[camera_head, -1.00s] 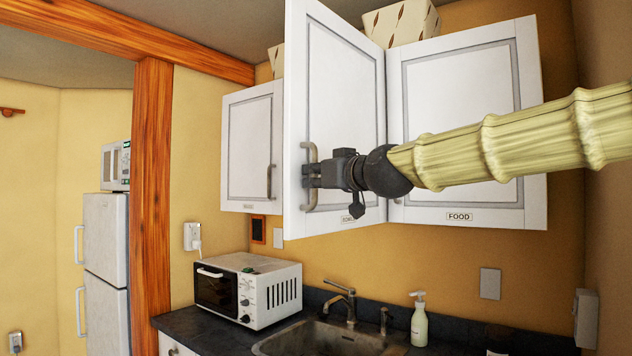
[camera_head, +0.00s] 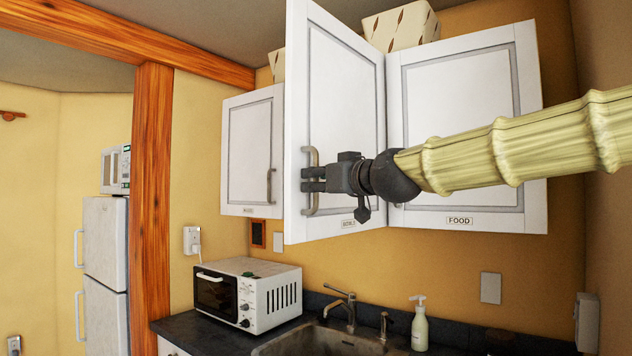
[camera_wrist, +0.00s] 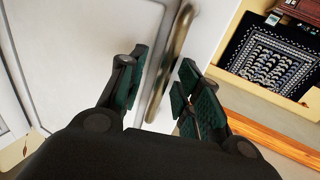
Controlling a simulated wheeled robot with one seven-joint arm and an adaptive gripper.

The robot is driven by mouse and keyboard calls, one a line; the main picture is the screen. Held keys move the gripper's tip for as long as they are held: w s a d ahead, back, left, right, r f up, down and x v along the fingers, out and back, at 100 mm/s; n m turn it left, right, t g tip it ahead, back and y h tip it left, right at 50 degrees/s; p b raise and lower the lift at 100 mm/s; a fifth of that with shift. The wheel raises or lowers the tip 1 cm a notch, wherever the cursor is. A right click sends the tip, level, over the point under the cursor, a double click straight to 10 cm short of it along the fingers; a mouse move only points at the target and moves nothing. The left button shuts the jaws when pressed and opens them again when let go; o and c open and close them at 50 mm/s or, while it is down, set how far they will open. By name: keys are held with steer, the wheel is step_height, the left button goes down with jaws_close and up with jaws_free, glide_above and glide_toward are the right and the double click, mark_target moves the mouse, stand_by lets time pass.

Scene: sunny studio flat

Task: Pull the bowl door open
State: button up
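The bowl door (camera_head: 345,110) is a white framed cabinet door with a small label at its bottom edge, apparently reading "BOWLS". It stands partly open, swung out from the cabinet. Its vertical metal handle (camera_head: 312,157) is near the free edge. My gripper (camera_head: 313,180) is at the lower half of this handle, its two dark fingers apart. In the wrist view, the handle (camera_wrist: 172,62) passes between the green-padded fingers of my gripper (camera_wrist: 163,85). White door shows between the left pad and the handle; contact on the right is unclear.
The closed FOOD door (camera_head: 460,110) is to the right, and another closed cabinet (camera_head: 250,150) is to the left. Patterned boxes (camera_head: 400,22) sit on top. Below are a microwave (camera_head: 260,295), a sink tap (camera_head: 345,305) and a soap bottle (camera_head: 419,325).

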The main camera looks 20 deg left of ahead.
steer(key=v, duration=1.1)
steer(key=shift+d+r, duration=0.1)
